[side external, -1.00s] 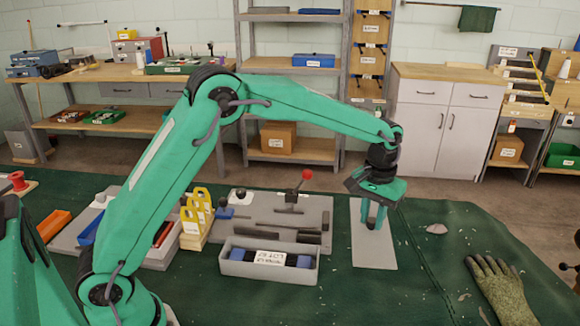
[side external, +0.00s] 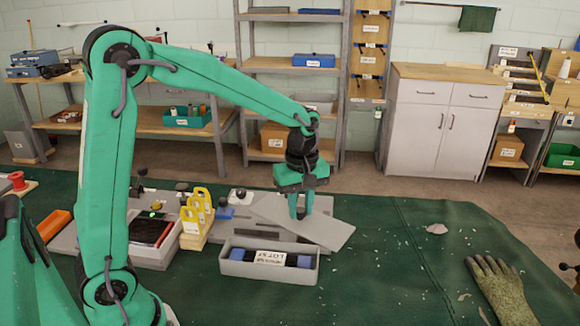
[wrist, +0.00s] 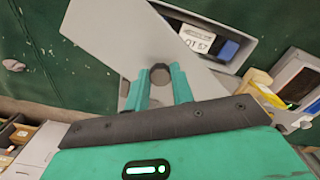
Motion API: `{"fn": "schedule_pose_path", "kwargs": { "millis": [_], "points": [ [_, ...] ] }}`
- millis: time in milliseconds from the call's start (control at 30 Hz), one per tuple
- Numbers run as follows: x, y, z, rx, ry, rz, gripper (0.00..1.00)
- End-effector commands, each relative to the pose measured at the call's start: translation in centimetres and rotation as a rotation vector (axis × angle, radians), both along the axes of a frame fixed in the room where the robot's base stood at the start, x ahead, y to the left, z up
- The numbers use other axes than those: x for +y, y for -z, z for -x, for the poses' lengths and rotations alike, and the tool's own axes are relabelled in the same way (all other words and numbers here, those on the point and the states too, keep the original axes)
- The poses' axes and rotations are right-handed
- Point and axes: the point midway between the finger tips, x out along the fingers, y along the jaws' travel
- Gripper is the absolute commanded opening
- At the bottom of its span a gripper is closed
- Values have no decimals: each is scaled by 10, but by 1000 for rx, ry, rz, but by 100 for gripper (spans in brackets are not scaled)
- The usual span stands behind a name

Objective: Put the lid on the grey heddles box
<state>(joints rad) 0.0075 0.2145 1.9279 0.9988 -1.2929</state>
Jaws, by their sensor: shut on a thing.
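The lid (side external: 325,231) is a flat grey plate with a dark knob in the middle. My gripper (side external: 298,212) is shut on the lid's knob and holds the plate up, behind and above the heddles box. The grey heddles box (side external: 268,274) stands open on the green cloth, with dark and blue contents and a white label. The lid lies skewed to the box in the picture. In the wrist view my gripper (wrist: 158,80) grips the knob, and the lid (wrist: 105,35) covers part of the heddles box (wrist: 241,52).
A yellow-tabbed wooden rack (side external: 197,222) stands left of the box. Behind, a grey board with tools is partly hidden by the lid. A glove (side external: 497,290) lies at the right. The cloth (side external: 390,255) right of the box is mostly clear.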

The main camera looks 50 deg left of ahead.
Motion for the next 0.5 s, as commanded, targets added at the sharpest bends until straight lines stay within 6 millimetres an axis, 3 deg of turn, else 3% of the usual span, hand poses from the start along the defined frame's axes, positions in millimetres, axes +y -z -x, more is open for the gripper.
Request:
{"fn": "schedule_pose_path", "kwargs": {
  "millis": [300,500],
  "points": [
    [24,2,52,0,-361,0,0],
    [29,4,65,-1,-460,0,0]
  ]
}}
